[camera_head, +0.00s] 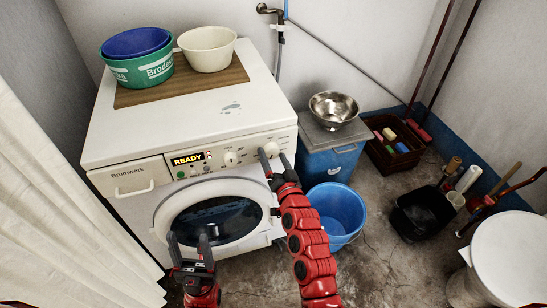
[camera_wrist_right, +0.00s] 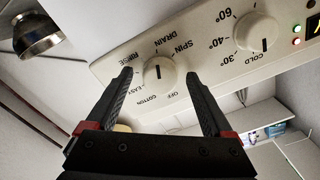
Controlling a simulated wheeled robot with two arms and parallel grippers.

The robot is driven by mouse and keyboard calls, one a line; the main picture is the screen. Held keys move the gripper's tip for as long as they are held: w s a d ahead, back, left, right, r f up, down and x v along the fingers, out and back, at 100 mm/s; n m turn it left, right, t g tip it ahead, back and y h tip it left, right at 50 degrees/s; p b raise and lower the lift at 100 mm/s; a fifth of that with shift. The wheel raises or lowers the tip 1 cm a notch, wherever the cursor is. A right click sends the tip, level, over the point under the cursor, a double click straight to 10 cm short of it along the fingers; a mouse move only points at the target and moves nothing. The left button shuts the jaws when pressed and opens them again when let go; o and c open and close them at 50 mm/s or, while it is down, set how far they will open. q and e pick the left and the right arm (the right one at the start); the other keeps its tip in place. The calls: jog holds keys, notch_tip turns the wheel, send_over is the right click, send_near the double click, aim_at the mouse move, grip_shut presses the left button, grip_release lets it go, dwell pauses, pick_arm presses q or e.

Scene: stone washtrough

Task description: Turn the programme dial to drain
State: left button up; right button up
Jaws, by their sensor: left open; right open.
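The programme dial (camera_wrist_right: 159,74) is a cream knob on the washing machine's front panel, ringed by RINSE, DRAIN, SPIN, OFF, COTTON and EASY. A short dark mark shows on its face; I cannot tell surely which label it points to. My right gripper (camera_wrist_right: 160,78) is open, its fingertips on either side of the dial with gaps visible; depth to it is unclear. In the head view the dial (camera_head: 271,149) shows between the fingers of my right gripper (camera_head: 275,158). My left gripper (camera_head: 190,241) is open and empty, low before the round door.
The temperature dial (camera_wrist_right: 256,32) is beside the programme dial. The display (camera_head: 188,159) reads READY. Basins (camera_head: 208,48) stand on the machine. A blue bucket (camera_head: 336,211) and a blue box (camera_head: 327,158) with a metal bowl (camera_head: 333,108) stand right of it.

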jog(key=v, duration=1.7)
jog(key=shift+b, duration=0.3)
jog(key=shift+s, duration=0.1)
